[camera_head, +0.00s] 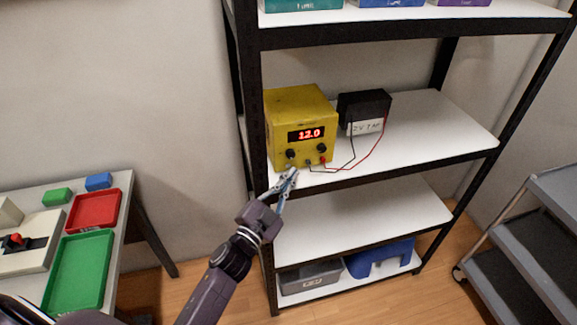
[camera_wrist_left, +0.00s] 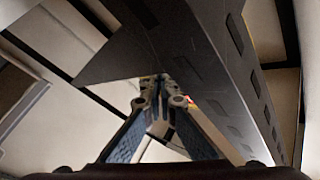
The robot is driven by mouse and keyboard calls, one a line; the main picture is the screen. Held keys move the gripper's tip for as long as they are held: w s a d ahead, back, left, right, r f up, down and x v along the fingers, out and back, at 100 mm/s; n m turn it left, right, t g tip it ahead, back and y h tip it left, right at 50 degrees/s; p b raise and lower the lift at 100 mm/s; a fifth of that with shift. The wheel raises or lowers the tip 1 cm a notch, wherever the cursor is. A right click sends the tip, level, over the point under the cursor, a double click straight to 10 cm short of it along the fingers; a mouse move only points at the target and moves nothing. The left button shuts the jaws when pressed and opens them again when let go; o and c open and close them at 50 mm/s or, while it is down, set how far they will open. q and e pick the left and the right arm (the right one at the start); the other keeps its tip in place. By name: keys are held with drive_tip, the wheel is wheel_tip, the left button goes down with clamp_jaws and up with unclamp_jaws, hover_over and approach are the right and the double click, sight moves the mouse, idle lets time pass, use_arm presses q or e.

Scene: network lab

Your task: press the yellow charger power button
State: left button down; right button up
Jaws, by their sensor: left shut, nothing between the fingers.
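The yellow charger (camera_head: 286,105) stands on the middle shelf at its left end. Its display (camera_head: 306,135) shows red digits reading 12.0, with knobs and small terminals below it. My left gripper (camera_head: 292,172) is shut and empty, with its tips just in front of the lower left of the charger's front. The left wrist view also shows its fingers (camera_wrist_left: 160,82) closed together. I cannot tell whether the tips touch the charger. The power button is not clearly visible; the fingertips may cover it. My right gripper is not in view.
A black battery (camera_head: 366,105) sits right of the charger, joined by red and black leads. The shelf's black left post (camera_head: 252,100) stands close to my gripper. A table with a green tray (camera_head: 78,270) and red tray (camera_head: 95,210) is at left; a grey cart (camera_head: 555,190) is at right.

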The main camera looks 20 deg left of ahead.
use_arm(q)
drive_tip(key=shift+w+a, duration=0.1)
drive_tip(key=shift+w, duration=0.1)
idle(0.5)
drive_tip(key=shift+w+a, duration=0.15)
drive_tip(key=shift+w, duration=0.05)
idle(0.5)
drive_tip(key=shift+w+a+r, duration=0.35)
drive_tip(key=shift+r, duration=0.05)
idle(0.8)
drive_tip(key=shift+s+d, duration=0.1)
drive_tip(key=shift+s+f, duration=0.2)
drive_tip(key=shift+f, duration=0.1)
drive_tip(key=shift+s+d, duration=0.1)
drive_tip(key=shift+s, duration=0.15)
drive_tip(key=shift+s+d+f+p, duration=0.15)
drive_tip(key=shift+s+d+p, duration=0.15)
drive_tip(key=shift+s, duration=0.25)
drive_tip(key=shift+s+d, duration=0.6)
drive_tip(key=shift+s, duration=0.15)
drive_tip(key=shift+s+d, duration=0.55)
drive_tip(key=shift+s, duration=0.2)
